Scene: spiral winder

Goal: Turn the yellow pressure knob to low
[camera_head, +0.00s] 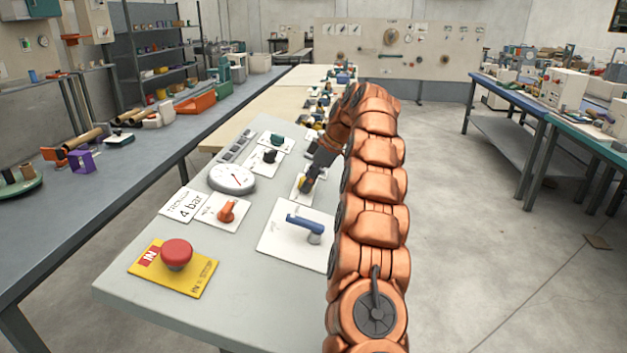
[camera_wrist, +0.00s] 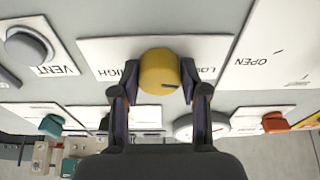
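The yellow pressure knob (camera_wrist: 159,70) stands on a white plate (camera_wrist: 101,48) in the wrist view. The lettering is upside down there, with HIGH on the left and LOW on the right. A dark mark on the knob points right, towards the LOW side. My gripper (camera_wrist: 160,78) has one finger on each side of the knob, and both pads appear to touch it. In the head view my gripper (camera_head: 311,178) reaches down over the knob's plate (camera_head: 297,196), and the knob is mostly hidden.
A blue lever (camera_head: 305,225) stands close in front of the knob. A round gauge (camera_head: 232,179), an orange knob (camera_head: 227,210), a green knob (camera_head: 277,140) and a red mushroom button (camera_head: 176,254) are on the same bench.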

